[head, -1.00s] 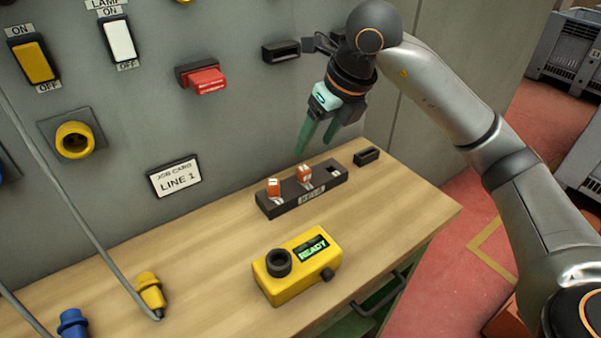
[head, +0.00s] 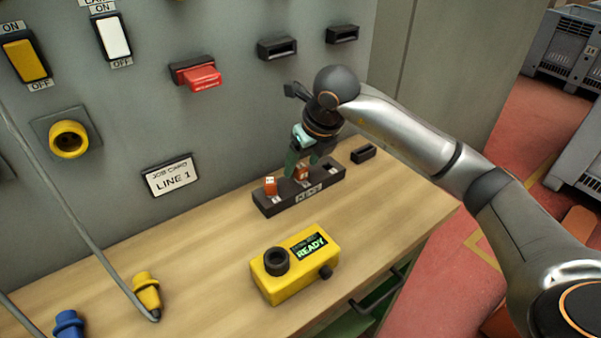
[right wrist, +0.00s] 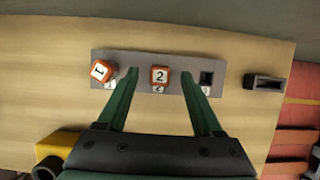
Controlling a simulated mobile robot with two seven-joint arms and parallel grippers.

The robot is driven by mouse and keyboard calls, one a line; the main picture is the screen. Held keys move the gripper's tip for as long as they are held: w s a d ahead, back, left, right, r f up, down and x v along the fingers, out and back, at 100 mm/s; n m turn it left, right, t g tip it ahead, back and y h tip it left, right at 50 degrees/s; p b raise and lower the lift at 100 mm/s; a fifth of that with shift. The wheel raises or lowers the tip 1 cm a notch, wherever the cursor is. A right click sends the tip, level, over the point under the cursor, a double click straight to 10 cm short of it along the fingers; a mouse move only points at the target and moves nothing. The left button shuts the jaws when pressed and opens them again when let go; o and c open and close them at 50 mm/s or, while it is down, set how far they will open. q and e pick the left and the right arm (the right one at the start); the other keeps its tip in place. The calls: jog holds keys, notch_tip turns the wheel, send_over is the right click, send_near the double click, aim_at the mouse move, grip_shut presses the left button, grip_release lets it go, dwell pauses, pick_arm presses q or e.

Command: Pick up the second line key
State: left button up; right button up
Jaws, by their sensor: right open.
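The second line key (right wrist: 160,75) is an orange block marked 2, standing in the middle slot of the dark key rack (right wrist: 222,66). In the head view the key (head: 302,174) is partly hidden by my right gripper. My right gripper (right wrist: 157,78) is open, with its green fingers on either side of the key and apart from it. In the head view the gripper (head: 302,165) reaches down over the rack (head: 318,187). The key marked 1 (right wrist: 103,71) stands tilted in the left slot, also seen in the head view (head: 270,185). The right slot is empty. My left gripper is not in view.
A yellow tester reading READY (head: 290,270) stands in front of the rack on the wooden bench (head: 210,250). A small black holder (head: 362,154) lies right of the rack. The panel behind carries a LINE 1 job card (head: 171,176) and a red key (head: 197,74).

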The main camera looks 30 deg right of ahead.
jog(key=shift+w+f, duration=0.1)
jog(key=shift+f, duration=0.2)
jog(key=shift+c, duration=0.3)
grip_shut()
